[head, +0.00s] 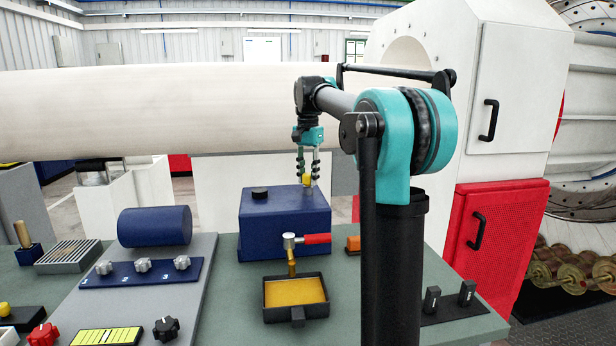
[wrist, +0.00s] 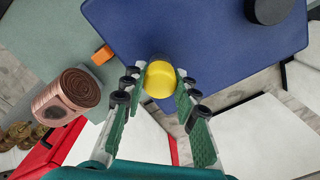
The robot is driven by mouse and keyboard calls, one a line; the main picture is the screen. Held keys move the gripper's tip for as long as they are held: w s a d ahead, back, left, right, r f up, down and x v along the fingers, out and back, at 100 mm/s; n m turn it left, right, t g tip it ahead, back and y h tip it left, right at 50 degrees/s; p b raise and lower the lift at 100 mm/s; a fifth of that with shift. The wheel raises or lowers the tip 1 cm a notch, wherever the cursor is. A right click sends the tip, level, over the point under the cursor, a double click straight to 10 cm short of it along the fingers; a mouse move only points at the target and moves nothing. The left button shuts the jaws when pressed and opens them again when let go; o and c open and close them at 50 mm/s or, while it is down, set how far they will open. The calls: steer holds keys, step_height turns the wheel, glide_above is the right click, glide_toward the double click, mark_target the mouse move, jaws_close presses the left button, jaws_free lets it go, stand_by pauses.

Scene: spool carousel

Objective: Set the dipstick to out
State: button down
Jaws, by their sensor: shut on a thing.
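The dipstick's yellow knob (head: 306,179) sits above the right part of the top of the blue box (head: 270,219). It also shows in the wrist view as a yellow cap (wrist: 159,79) between my fingers. My gripper (head: 307,174) points down over the box and is shut on the yellow knob. In the wrist view my gripper (wrist: 158,84) has its green-padded fingers on both sides of the cap. The stick below the knob is mostly hidden, so I cannot tell how far it is in the box.
A black cap (head: 260,193) stands on the box's top left. A red-handled valve (head: 316,239) and a tray of amber liquid (head: 296,293) are in front. An orange block (head: 353,244) is to the right. The large white tube (head: 150,110) runs behind.

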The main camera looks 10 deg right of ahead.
step_height(320, 180, up, 10)
steer(key=shift+f, duration=0.25)
steer(key=c, duration=1.1)
jaws_free()
steer(key=shift+c, duration=0.2)
step_height(320, 180, up, 12)
